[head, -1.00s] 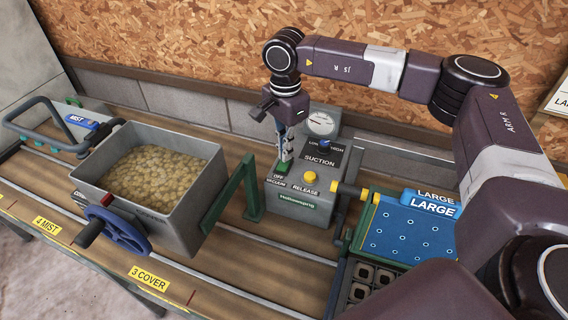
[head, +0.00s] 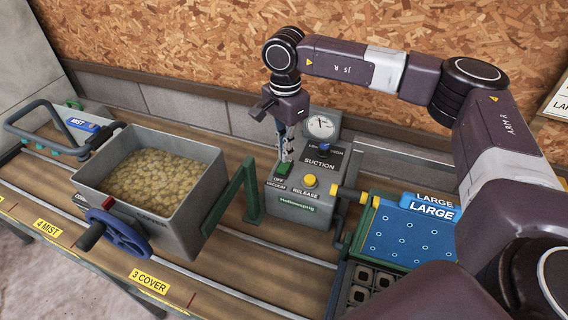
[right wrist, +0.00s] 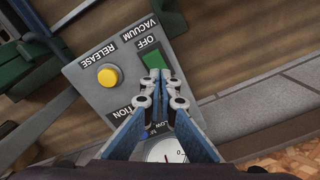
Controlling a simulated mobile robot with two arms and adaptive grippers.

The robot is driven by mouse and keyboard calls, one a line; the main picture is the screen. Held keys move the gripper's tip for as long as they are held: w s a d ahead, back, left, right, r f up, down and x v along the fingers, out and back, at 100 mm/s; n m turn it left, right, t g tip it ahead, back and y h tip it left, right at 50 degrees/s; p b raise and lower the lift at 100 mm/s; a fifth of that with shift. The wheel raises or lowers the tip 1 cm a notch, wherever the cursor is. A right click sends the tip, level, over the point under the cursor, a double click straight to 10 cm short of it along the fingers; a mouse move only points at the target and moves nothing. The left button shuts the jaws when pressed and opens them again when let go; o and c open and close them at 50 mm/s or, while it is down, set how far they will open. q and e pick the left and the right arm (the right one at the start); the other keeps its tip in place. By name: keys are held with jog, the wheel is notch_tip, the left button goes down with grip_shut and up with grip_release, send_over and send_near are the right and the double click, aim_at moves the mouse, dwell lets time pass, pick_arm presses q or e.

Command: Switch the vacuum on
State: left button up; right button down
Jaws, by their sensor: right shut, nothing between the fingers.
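The grey suction box (head: 305,215) stands on the bench in the middle of the head view. Its green vacuum switch (right wrist: 156,60) shows in the right wrist view, beside the OFF and VACUUM lettering. In the head view the fingers partly hide the switch. My right gripper (head: 284,162) points down at it, shut and empty. In the right wrist view its fingertips (right wrist: 157,76) overlap the switch's near edge; I cannot tell whether they touch it. A round gauge (head: 321,125) sits at the back of the box. My left gripper is not in view.
A yellow release button (head: 310,181) and a blue knob (head: 323,150) are close by on the box. A blue perforated plate (head: 405,238) lies right.

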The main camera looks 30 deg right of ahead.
aim_at(285, 164)
jog(key=shift+r+p, duration=1.3)
jog(key=shift+r, duration=1.3)
